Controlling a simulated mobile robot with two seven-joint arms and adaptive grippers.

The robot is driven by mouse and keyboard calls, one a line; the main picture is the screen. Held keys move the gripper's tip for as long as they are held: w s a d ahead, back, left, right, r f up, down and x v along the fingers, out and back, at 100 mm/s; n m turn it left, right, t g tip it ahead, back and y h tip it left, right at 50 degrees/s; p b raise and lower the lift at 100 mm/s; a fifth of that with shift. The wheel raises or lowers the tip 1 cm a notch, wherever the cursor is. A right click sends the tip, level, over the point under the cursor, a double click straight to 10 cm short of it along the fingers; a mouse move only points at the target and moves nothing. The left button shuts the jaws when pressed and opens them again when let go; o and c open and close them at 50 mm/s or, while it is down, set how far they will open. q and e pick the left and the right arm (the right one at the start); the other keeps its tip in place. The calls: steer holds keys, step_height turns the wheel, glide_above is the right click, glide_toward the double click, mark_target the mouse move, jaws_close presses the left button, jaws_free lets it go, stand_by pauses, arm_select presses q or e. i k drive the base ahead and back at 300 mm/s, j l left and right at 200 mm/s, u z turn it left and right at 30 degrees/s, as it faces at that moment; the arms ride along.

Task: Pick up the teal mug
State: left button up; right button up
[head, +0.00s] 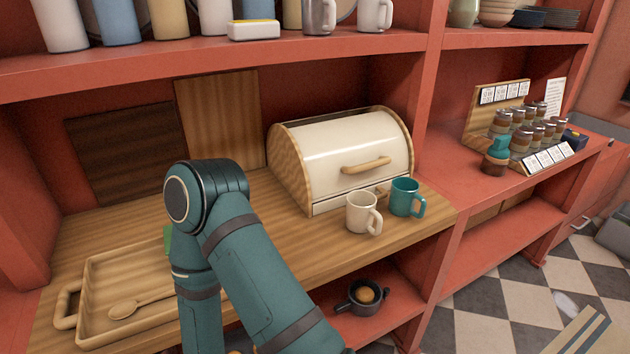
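The teal mug (404,198) stands upright on the wooden counter, near its front right end and in front of the bread box. Its handle points to the right. A cream mug (359,212) stands just left of it, with its handle also to the right. One of my arms crosses the middle of the head view, well left of both mugs. Its gripper is not in the picture, and neither is my other gripper.
A cream bread box (340,150) stands behind the mugs. A wooden tray (92,272) with a wooden spoon (140,303) lies at the left of the counter (290,250). A red upright divider (427,110) rises behind and right of the mugs. Spice jars (520,138) stand further right.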

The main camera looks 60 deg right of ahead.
mark_target(404, 196)
steer(key=z, duration=0.85)
steer(key=l+z, duration=0.1)
steer(key=z, duration=0.75)
steer(key=i+z, duration=0.1)
steer(key=z, duration=0.75)
steer(key=i+l+u, duration=0.1)
steer(key=l, duration=0.2)
steer(key=i+l, duration=0.15)
steer(key=l, duration=0.2)
steer(key=u, duration=0.05)
